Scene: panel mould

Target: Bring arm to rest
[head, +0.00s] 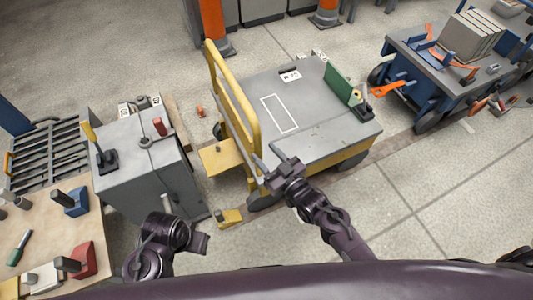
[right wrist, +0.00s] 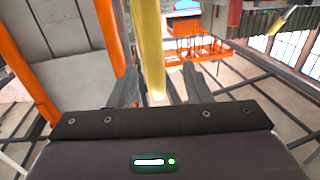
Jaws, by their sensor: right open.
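My right arm reaches up from the bottom of the head view. Its gripper (head: 268,172) is by the near end of the cart's yellow handle rail (head: 236,100). In the right wrist view the gripper (right wrist: 158,92) has its two grey fingers apart. A yellow bar (right wrist: 149,45) shows between them; I cannot tell how far beyond the fingertips it is, and the jaws are not closed on it. My left arm (head: 165,238) is folded at the lower left, beside the grey cabinet; its jaws are not clear.
The grey-topped cart (head: 325,115) carries a green plate (head: 341,84). The grey cabinet (head: 135,135) and a wooden table (head: 70,235) with small tools stand at left. A blue cart (head: 410,60) is at upper right. Floor (head: 440,190) is clear at lower right.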

